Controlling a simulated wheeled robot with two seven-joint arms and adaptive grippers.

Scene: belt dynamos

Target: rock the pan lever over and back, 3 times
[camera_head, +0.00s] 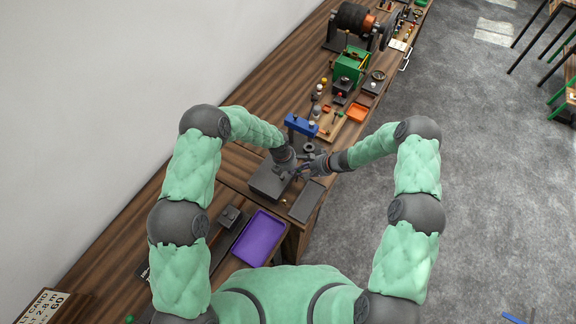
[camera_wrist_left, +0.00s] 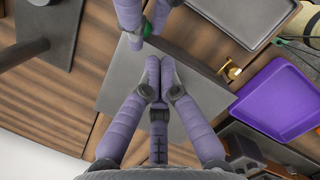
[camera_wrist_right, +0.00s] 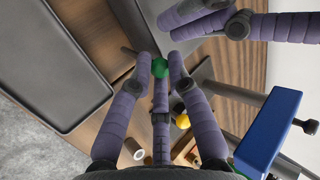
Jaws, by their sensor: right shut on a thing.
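The pan lever's green knob (camera_wrist_right: 160,67) sits between the fingertips of my right gripper (camera_wrist_right: 160,62) in the right wrist view. The knob also shows in the left wrist view (camera_wrist_left: 147,30). Most of the lever is hidden by fingers, so its tilt is hard to tell. My right gripper (camera_head: 316,165) is shut on the knob, above the bench. My left gripper (camera_wrist_left: 158,68) has its fingertips together with nothing visible between them. It is over a flat grey plate (camera_wrist_left: 190,112), close beside the right gripper. The plate also shows in the head view (camera_head: 266,184).
A dark tray (camera_head: 307,200) lies by the bench's front edge. A purple tray (camera_head: 258,238) is nearer me. A blue-topped stand (camera_head: 300,125) rises just beyond the grippers. Farther along are an orange tray (camera_head: 357,113), a green machine (camera_head: 350,66) and a large drum (camera_head: 354,18).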

